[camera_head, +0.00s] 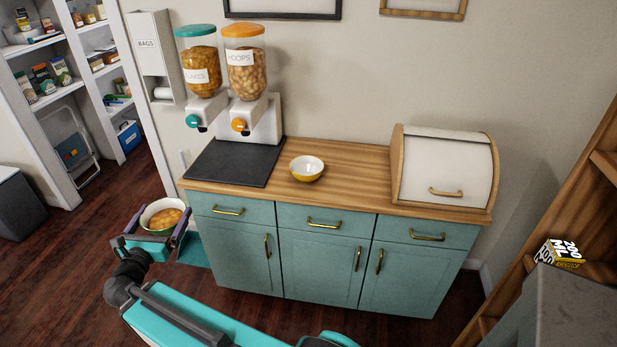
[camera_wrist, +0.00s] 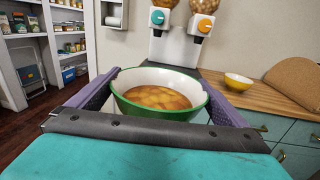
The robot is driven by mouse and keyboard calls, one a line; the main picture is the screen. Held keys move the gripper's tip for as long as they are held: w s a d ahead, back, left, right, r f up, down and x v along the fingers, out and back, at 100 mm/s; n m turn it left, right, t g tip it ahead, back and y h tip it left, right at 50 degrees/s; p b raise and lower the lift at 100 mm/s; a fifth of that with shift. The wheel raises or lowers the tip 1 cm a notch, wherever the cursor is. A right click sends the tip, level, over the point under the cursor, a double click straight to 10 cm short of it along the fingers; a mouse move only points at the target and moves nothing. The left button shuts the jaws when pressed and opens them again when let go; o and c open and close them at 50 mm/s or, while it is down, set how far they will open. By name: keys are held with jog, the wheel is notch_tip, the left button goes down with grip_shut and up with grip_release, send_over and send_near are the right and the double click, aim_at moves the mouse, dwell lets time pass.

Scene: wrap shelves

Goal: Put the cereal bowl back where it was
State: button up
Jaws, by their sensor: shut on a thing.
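My gripper (camera_head: 152,241) is shut on a white bowl with a green outside (camera_head: 149,213), held to the left of the cabinet's front. The bowl is upright and holds an orange-brown, lumpy filling. In the wrist view the green bowl (camera_wrist: 158,101) sits between the two purple fingers of my gripper (camera_wrist: 158,98). A second bowl, yellow outside and white inside (camera_head: 306,170), stands empty on the wooden counter, right of the dark mat; it also shows in the wrist view (camera_wrist: 238,82).
A dark mat (camera_head: 233,162) lies on the counter (camera_head: 350,163) under two cereal dispensers, flakes (camera_head: 198,75) and hoops (camera_head: 245,70). A bread box (camera_head: 446,168) stands at the right end. Counter around the yellow bowl is clear. Pantry shelves (camera_head: 62,100) stand at left.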

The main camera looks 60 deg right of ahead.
jog(key=s+d+m+g+h+p, duration=0.15)
jog(key=s+d, duration=0.35)
jog(key=d, duration=0.5)
jog(key=s+d+m+g+p, duration=0.1)
jog(key=s+d+g+p, duration=0.1)
jog(key=s+d, duration=0.5)
jog(key=s+d+m+g+h+p, duration=0.1)
jog(key=s+d, duration=0.2)
jog(key=d, duration=0.9)
jog(key=s+d+f+m+g+p, duration=0.1)
jog(key=s+d+g+p, duration=0.1)
jog(key=s+d, duration=0.5)
jog(key=s+d+f+m+g+p, duration=0.1)
jog(key=s+d, duration=0.7)
jog(key=s, duration=1.1)
jog(key=shift+s+f+g+p, duration=0.2)
jog(key=shift+f+g+p, duration=0.45)
jog(key=shift+g+p, duration=0.15)
jog(key=shift+d+f+m+b, duration=0.1)
jog(key=shift+d+m+b, duration=0.15)
jog(key=shift+b, duration=0.15)
